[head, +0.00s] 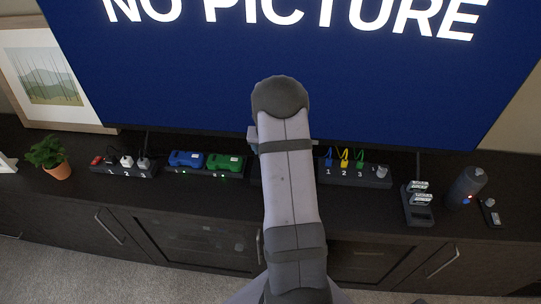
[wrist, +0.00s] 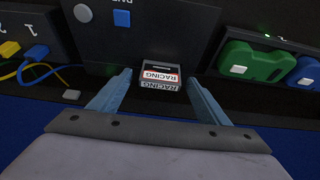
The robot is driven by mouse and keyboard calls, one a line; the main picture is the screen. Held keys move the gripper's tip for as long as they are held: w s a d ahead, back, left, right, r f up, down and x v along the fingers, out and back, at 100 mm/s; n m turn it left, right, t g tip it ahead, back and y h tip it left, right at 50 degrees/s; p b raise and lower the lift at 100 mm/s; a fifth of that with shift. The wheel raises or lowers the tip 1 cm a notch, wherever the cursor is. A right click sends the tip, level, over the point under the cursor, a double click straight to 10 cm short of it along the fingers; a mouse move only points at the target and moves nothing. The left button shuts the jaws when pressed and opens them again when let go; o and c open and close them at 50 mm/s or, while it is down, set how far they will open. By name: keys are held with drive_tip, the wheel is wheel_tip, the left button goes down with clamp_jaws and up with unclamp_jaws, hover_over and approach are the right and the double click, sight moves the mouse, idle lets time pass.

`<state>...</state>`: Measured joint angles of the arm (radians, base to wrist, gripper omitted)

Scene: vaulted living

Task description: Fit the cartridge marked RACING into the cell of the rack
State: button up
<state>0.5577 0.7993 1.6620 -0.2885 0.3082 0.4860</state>
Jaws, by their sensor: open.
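The RACING cartridge (wrist: 160,77), dark with a red and white label, shows in the wrist view at a dark console (wrist: 165,38) with a blue button. I cannot tell how deep it sits in the console. My gripper (wrist: 159,79) is open, with one blue-grey finger on each side of the cartridge; no clear grip shows. In the head view my arm hides the cartridge and most of the gripper. The rack (head: 418,217) is a dark holder on the right of the cabinet top. It holds white-labelled cartridges (head: 421,198) at its back; its front part looks empty.
Left of my arm are a green device (head: 226,163), a blue device (head: 186,158) and a power strip (head: 122,168). Right are a numbered cable box (head: 355,176), a dark cylinder (head: 466,187) and a small remote-like item (head: 490,213). A large screen (head: 200,80) rises behind.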

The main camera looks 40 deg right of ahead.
drive_tip(key=shift+w+d+f, duration=0.1)
drive_tip(key=shift+w+f, duration=0.05)
drive_tip(key=shift+f, duration=0.25)
drive_tip(key=shift+c, duration=0.6)
drive_tip(key=c, duration=1)
drive_tip(key=shift+r, duration=0.1)
wheel_tip(320, 180, up, 10)
drive_tip(key=shift+f+b, duration=0.1)
drive_tip(key=shift+b, duration=0.65)
